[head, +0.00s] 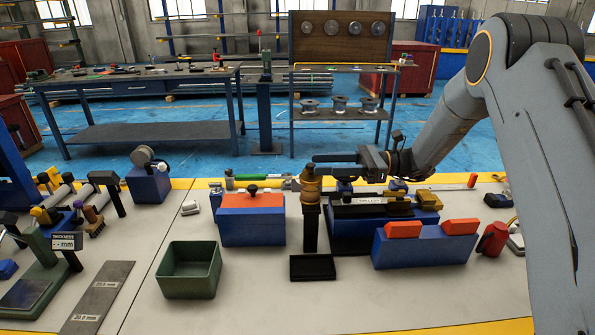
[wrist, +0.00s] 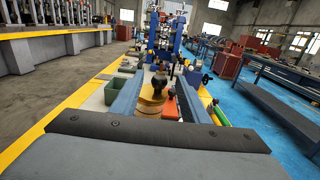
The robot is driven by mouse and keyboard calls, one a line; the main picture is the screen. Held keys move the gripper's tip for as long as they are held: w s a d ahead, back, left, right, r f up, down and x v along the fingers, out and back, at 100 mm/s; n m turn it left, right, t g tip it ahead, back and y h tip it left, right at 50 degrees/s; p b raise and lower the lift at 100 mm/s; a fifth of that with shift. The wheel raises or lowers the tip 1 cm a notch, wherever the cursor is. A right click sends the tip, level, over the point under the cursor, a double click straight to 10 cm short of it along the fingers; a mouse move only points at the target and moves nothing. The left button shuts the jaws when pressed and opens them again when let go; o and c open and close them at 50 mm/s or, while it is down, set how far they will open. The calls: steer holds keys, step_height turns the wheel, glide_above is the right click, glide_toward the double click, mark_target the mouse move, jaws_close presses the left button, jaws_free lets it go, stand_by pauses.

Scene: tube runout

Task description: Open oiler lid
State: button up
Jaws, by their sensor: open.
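A brass-coloured cup-like part (head: 311,186), which looks like the oiler, sits on top of a dark upright post (head: 310,228) in the head view. My gripper (head: 318,160) reaches in from the right at the height of its top. In the wrist view the brass part (wrist: 151,104) shows between the two blue fingers of my gripper (wrist: 159,80), with clear space on both sides. The fingers are open and hold nothing. A dark rounded knob shows at or just behind the brass top; I cannot tell whether it belongs to the lid. The lid's edge cannot be made out.
A blue box with an orange top (head: 252,203) stands left of the post. A blue block with orange pieces (head: 425,247) stands right. A green bin (head: 189,270) is front left, and a small black tray (head: 312,267) lies before the post.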

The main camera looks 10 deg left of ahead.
steer(key=p+x, duration=0.2)
steer(key=x, duration=0.5)
steer(key=shift+a, duration=0.3)
steer(key=shift+s+f, duration=0.1)
steer(key=shift+c, duration=0.2)
jaws_close()
